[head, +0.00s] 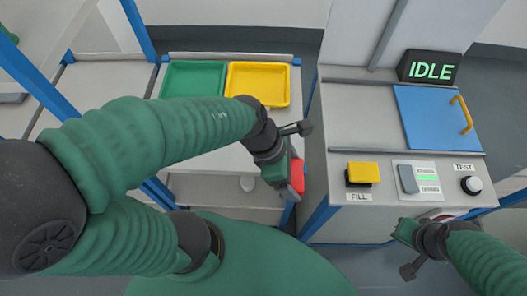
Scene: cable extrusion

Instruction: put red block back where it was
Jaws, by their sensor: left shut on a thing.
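A red block (297,176) is held by my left gripper (289,180), near the right edge of the light table. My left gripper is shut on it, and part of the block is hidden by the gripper. The block is in the air or close to the table edge; I cannot tell its height. My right gripper (405,236) is at the lower right, in front of the machine's front face. Its fingers are too unclear to tell whether they are open or shut.
A green tray (194,80) and a yellow tray (258,84) stand at the back of the table.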

